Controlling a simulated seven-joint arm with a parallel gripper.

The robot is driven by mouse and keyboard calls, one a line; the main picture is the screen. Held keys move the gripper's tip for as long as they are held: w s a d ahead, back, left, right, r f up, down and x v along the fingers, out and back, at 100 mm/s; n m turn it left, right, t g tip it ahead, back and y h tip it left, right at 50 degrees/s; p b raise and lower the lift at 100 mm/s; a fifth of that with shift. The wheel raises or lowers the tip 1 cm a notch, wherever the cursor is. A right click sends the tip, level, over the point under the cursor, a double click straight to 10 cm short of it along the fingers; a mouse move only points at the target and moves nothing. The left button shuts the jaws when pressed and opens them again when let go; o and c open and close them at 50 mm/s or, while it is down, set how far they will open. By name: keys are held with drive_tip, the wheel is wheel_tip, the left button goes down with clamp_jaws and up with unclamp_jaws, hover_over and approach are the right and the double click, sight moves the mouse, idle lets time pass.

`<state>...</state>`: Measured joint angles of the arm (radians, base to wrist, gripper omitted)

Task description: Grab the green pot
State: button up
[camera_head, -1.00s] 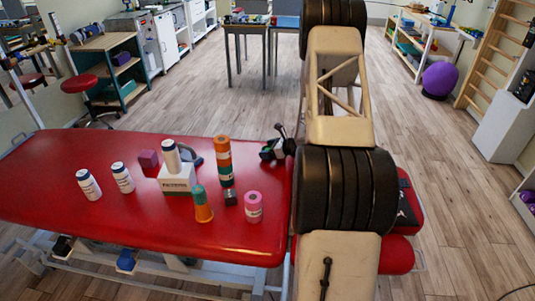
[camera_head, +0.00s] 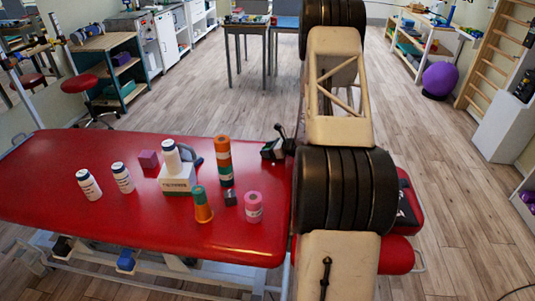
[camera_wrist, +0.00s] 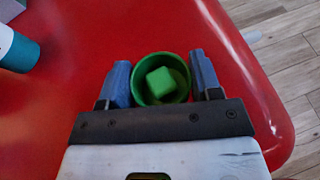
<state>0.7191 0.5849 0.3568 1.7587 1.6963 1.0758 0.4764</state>
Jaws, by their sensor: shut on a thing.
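The green pot (camera_wrist: 139,90) sits between the two fingers of my gripper (camera_wrist: 160,62) in the wrist view. It is round and open at the top, and a lighter green cube (camera_wrist: 160,82) lies inside it. The fingers are shut on the pot's sides. In the head view my gripper (camera_head: 274,146) is at the right part of the red couch, and my arm partly hides it. The pot is too small and covered there to make out well. I cannot tell whether it touches the couch.

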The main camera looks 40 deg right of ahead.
drive_tip(key=shift+r, duration=0.1)
drive_tip(key=shift+r, duration=1.6)
drive_tip(key=s+a, duration=0.2)
drive_tip(key=s, duration=0.2)
drive_tip(key=s+a+r, duration=0.1)
drive_tip(key=s+a, duration=0.2)
drive_tip(key=s, duration=0.2)
drive_tip(key=s+a, duration=0.3)
drive_tip(key=s, duration=0.2)
drive_tip(key=shift+r, duration=0.3)
